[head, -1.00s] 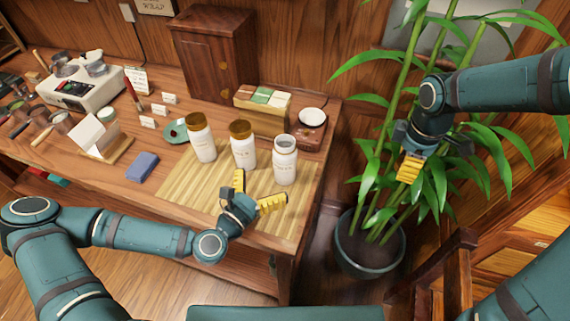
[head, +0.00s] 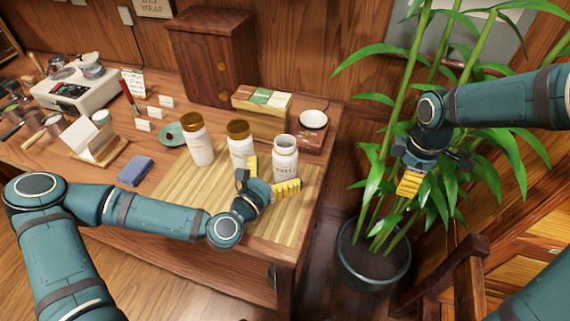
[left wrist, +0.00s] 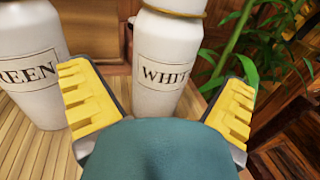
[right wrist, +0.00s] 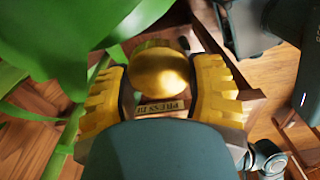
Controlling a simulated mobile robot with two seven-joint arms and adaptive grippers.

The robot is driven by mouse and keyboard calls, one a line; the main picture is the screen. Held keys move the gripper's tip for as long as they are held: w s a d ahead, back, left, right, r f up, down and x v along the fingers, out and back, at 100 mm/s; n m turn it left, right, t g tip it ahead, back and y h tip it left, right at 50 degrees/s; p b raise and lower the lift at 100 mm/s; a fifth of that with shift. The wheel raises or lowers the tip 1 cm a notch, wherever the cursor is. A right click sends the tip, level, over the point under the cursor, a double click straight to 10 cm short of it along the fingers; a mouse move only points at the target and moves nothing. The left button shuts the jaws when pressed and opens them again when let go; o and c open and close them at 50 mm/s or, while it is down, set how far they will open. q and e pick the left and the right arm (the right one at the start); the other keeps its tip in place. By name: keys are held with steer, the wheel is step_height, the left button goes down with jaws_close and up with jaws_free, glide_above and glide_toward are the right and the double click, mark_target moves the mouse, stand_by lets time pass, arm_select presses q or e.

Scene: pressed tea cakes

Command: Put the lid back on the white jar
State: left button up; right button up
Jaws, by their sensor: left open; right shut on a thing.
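The white jar (head: 285,160) stands upright and lidless at the right of the row of jars on the bamboo mat (head: 258,222). Its label, partly hidden, reads "WHIT" in the left wrist view (left wrist: 160,72). My left gripper (head: 270,178) is open just in front of it, its fingers spread to either side of the jar's lower part as seen from the wrist; I cannot tell if they touch it. My right gripper (head: 409,182) is off the table's right side, before the plant. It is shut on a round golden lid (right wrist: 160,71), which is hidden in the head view.
Two lidded jars stand to the left, the middle one (head: 239,150) close to my left gripper; its label reads "GREEN" in the left wrist view (left wrist: 30,75). The potted plant (head: 372,260) crowds my right arm.

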arm_select(q)
steer(key=x, duration=0.5)
steer(key=shift+d+b, duration=0.15)
steer(key=shift+b, duration=0.2)
steer(key=shift+r, duration=0.1)
steer(key=c, duration=1.5)
